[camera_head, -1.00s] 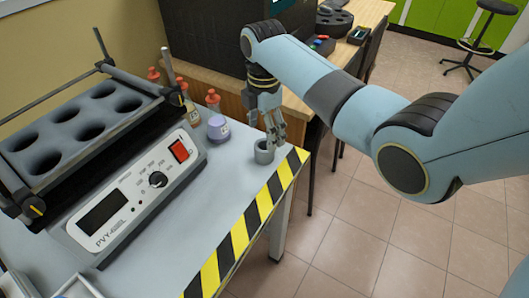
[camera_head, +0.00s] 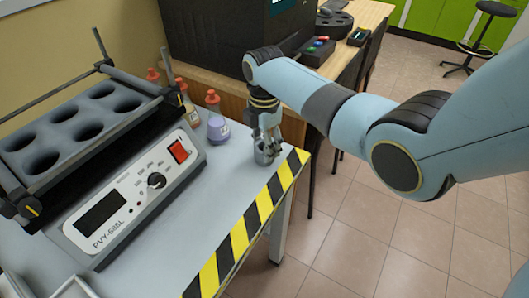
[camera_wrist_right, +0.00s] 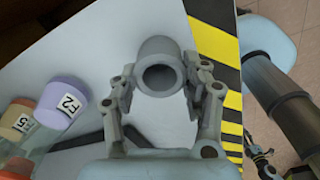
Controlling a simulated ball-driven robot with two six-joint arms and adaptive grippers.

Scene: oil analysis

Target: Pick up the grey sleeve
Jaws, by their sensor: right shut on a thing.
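The grey sleeve (camera_head: 262,158) is a short hollow cylinder at the right corner of the grey table, just inside the striped edge. My right gripper (camera_head: 267,146) reaches down over it and is shut on it, partly hiding it. In the right wrist view the sleeve (camera_wrist_right: 158,47) sits between the two fingers of the right gripper (camera_wrist_right: 160,76), its round opening facing the camera. I cannot tell whether the sleeve still touches the table. No left gripper shows in the head view; a jointed part at the wrist view's lower right may be it.
A bottle with a purple base (camera_head: 218,127) and an orange cap stands close left of the sleeve, with other orange-capped bottles behind. A shaker device (camera_head: 130,195) fills the table's left. The table surface in front (camera_head: 205,215) is clear up to the yellow-black striped edge (camera_head: 240,238).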

